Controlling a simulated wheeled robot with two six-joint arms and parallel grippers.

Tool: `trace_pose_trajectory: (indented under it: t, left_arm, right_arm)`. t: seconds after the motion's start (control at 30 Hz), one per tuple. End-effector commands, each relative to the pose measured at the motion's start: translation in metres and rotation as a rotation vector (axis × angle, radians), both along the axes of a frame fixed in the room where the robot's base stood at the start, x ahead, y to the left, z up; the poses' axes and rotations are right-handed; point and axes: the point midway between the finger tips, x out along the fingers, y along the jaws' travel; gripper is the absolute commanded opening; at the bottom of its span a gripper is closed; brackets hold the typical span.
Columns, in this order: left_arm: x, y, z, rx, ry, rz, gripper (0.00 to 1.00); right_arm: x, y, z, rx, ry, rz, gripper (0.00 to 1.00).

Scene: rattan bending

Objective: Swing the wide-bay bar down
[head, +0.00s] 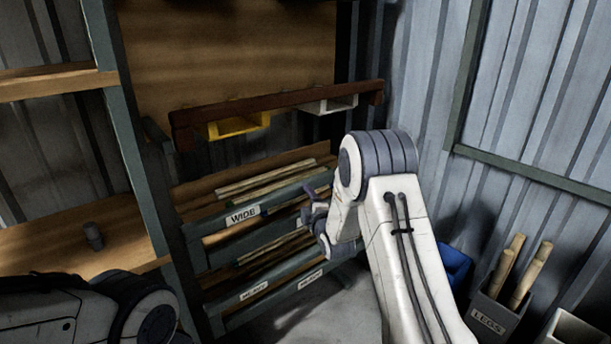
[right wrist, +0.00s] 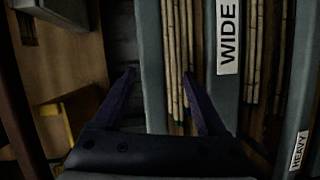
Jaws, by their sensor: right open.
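The rack's wide bay (head: 262,192) holds pale rattan poles behind a grey-green front rail with a WIDE label (head: 243,215). In the right wrist view a plain grey bar (right wrist: 151,60) runs beside the poles (right wrist: 177,60), across from the WIDE-labelled rail (right wrist: 228,75). I cannot tell for certain which piece is the wide-bay bar. My right gripper (head: 308,212) is at the front of the wide bay, partly hidden by its own wrist. In the wrist view its open fingers (right wrist: 158,88) appear either side of the grey bar and poles, with no clear contact. My left gripper is not in view.
A reddish-brown beam (head: 290,97) with a yellow bin (head: 237,126) and a white bin (head: 330,105) below it spans above the bay. Lower bays have more labels. A LEGS box (head: 490,318) with poles stands at right. A wooden shelf (head: 80,235) lies left.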

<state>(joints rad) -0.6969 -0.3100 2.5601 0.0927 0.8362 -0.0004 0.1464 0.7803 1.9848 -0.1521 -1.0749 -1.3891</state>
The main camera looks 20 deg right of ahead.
Motion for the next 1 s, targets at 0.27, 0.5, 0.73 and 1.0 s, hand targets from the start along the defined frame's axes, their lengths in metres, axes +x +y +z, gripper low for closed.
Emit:
trace_pose_trajectory:
  t: [0.27, 0.5, 0.73, 1.0]
  left_arm:
    - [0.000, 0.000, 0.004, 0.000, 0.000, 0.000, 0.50]
    - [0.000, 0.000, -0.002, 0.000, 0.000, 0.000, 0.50]
    - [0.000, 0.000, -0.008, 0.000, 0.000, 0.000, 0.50]
    - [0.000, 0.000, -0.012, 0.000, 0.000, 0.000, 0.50]
  right_arm:
    - [0.009, -0.033, 0.003, -0.131, -0.121, -0.025, 0.75]
    - [0.043, -0.034, 0.002, -0.131, -0.124, -0.024, 0.75]
    - [0.082, -0.035, 0.003, -0.130, -0.124, -0.023, 0.75]
    - [0.106, -0.036, 0.003, -0.128, -0.121, -0.024, 0.75]
